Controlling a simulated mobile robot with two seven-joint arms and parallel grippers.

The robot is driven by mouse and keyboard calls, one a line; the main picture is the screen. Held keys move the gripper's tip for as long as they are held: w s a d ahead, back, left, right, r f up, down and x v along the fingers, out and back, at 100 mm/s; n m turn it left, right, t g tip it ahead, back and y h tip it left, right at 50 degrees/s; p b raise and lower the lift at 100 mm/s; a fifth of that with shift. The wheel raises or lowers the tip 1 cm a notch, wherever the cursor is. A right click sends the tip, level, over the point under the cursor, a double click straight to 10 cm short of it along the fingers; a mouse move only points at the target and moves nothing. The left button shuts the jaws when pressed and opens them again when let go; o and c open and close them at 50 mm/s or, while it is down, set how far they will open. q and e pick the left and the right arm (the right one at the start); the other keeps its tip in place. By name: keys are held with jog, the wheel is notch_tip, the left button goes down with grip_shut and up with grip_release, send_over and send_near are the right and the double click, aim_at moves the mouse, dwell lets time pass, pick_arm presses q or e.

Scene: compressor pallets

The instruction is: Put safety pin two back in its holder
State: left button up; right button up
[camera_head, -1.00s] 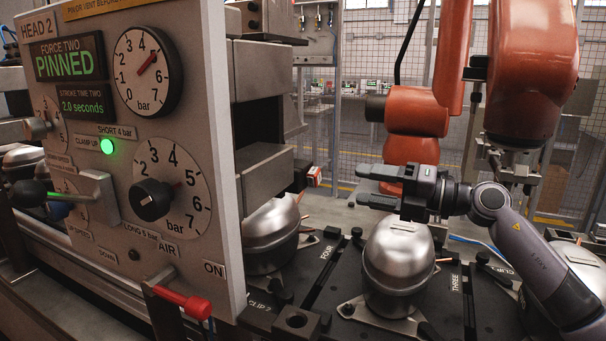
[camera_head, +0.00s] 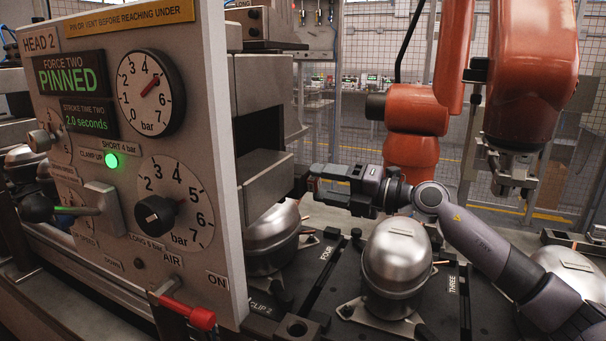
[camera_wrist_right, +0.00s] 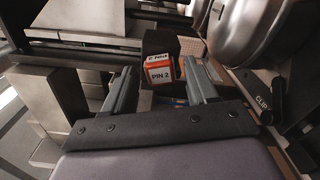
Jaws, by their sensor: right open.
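Safety pin two shows in the right wrist view as an orange and white tag marked PIN 2 (camera_wrist_right: 159,74), in front of a dark block (camera_wrist_right: 165,43). My right gripper (camera_wrist_right: 160,66) is open, with one finger on each side of the tag; I cannot tell whether they touch it. In the head view the right gripper (camera_head: 314,184) points left at the head's steel blocks, and its fingers hide the tag. The pin's shaft is hidden. I cannot make out the pin's holder. My left gripper is not in view.
The Head 2 panel (camera_head: 130,240) stands at the left, its display reading PINNED (camera_head: 73,82) and its clamp-up light (camera_head: 111,161) green. A red-handled lever (camera_head: 190,312) sticks out low. Silver compressors (camera_head: 395,258) stand below my right arm. An orange robot arm (camera_head: 530,70) hangs behind.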

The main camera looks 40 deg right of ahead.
jog(key=shift+w, duration=0.1)
jog(key=shift+p, duration=0.45)
dwell(1.3)
grip_shut()
jog(key=shift+b+v, duration=0.35)
jog(key=shift+v, duration=2.6)
jog(key=shift+p+v, duration=0.6)
jog(key=shift+v, duration=2.4)
